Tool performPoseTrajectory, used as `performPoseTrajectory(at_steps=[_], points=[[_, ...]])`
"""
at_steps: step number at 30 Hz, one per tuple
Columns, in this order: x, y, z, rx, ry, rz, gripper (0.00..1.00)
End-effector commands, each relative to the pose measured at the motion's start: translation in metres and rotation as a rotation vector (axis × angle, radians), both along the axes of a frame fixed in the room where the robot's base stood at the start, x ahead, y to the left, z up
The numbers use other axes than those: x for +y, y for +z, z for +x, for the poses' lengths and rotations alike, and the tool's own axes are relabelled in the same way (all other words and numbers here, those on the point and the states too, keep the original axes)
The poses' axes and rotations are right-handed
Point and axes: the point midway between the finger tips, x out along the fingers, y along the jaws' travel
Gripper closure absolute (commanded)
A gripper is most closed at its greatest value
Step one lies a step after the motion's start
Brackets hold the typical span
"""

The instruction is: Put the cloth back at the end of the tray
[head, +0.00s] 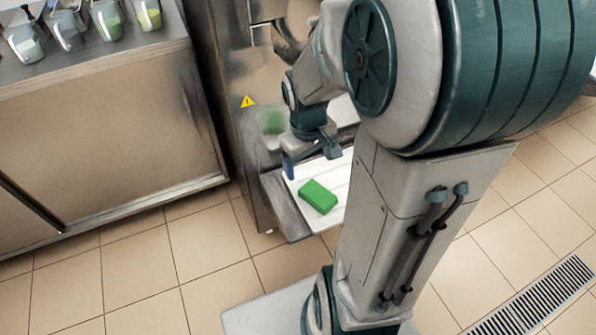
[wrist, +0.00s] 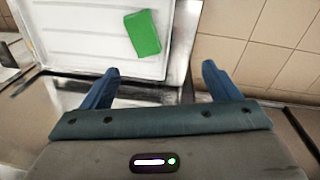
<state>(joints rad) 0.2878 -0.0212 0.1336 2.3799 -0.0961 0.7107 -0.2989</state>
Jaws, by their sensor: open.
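The cloth is a bright green block-shaped piece (head: 318,196) lying on the white ribbed tray (head: 296,181), near one end of it. In the wrist view the green cloth (wrist: 143,33) lies at the tray's right side, close to the raised rim (wrist: 110,70), and is slightly turned. My gripper (head: 305,162) is above the tray in the head view, apart from the cloth. In the wrist view its two blue fingers (wrist: 158,80) are spread with nothing between them. The far part of the tray is hidden behind my arm in the head view.
The tray sits on a metal ledge (head: 284,206) of the steel freezer (head: 230,70), which has a yellow warning sticker. A steel counter (head: 100,120) with several tubs of coloured contents stands to the left. Tiled floor (head: 150,260) is clear in front, with a drain grate (head: 540,295) at right.

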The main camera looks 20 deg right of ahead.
Motion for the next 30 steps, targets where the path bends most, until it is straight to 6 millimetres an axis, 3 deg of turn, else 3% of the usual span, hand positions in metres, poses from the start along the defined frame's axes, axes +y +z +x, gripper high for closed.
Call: performPoseTrajectory(at_steps=[1, 6, 12, 26, 30], points=[[0.011, 0.015, -0.009, -0.026, -0.023, 0.001, 0.17], [0.039, 0.049, -0.043, -0.078, -0.119, 0.040, 0.17], [0.059, 0.069, -0.071, -0.110, -0.189, 0.095, 0.17], [0.063, 0.074, -0.079, -0.114, -0.209, 0.112, 0.17], [0.063, 0.086, -0.078, -0.120, -0.210, 0.111, 0.17]])
